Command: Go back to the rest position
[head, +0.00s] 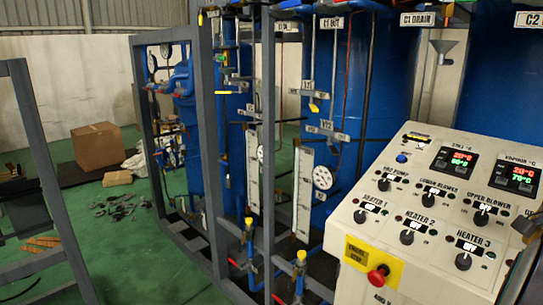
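The task names no object apart from my own arm. A dark shape at the right edge of the head view, beside the control panel (425,243), looks like the end of my arm with my gripper (527,226). It is cut off by the frame edge, and its fingers cannot be made out. I cannot tell whether it touches the panel or holds anything.
The white panel carries several black knobs, a red emergency stop button (377,275) and two lit temperature displays (456,160). Behind it stand blue tanks (385,80) in a grey frame (207,130). A cardboard box (98,146) and scattered parts lie on the green floor, left.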

